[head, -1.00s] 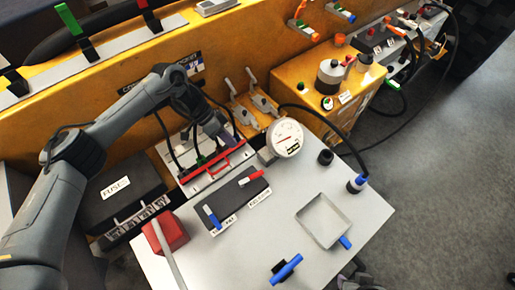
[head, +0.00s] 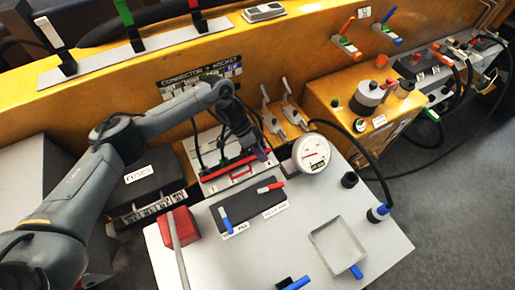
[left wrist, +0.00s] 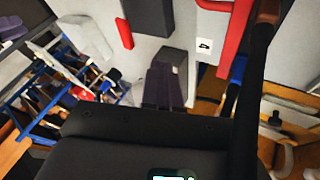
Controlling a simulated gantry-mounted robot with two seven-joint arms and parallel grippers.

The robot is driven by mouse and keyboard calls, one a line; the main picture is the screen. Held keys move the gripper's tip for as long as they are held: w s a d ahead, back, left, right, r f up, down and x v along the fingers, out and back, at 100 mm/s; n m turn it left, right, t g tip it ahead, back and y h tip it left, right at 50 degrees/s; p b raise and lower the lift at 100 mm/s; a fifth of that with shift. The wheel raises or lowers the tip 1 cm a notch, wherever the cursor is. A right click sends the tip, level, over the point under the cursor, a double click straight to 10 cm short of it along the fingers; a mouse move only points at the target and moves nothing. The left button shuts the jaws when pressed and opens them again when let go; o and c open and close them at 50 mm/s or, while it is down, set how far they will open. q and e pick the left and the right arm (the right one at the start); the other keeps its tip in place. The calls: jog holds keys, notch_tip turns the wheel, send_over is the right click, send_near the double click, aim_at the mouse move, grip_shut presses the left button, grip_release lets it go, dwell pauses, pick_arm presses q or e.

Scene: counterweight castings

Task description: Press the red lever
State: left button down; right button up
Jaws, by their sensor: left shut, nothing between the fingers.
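Several red parts show, so I cannot tell for sure which is the task's lever. A small red lever (head: 270,187) lies on a dark block (head: 246,205) on the white panel, with a blue lever (head: 226,219) at the block's left end. My left gripper (head: 262,153) is shut and empty, above the panel behind the block, near the right end of a long red bar (head: 222,170). In the left wrist view its dark fingers (left wrist: 164,86) are together, with a red handle (left wrist: 125,33) beyond them, apart. My right gripper is out of view.
A round gauge (head: 311,153) stands right of my left gripper. A red box with a grey arm (head: 179,223) is at the panel's left. Two grey toggle levers (head: 286,112) stand behind. Black cables arch nearby.

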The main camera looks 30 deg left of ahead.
aim_at(271, 187)
pick_arm(q)
jog(key=x, duration=0.5)
jog(key=shift+d, duration=0.1)
jog(key=shift+s+d+f+p, duration=0.1)
jog(key=shift+s+d+p, duration=0.7)
jog(key=shift+s+d, duration=0.2)
jog(key=shift+s+d+f, duration=0.1)
jog(key=shift+s+d, duration=0.25)
jog(key=shift+d, duration=0.2)
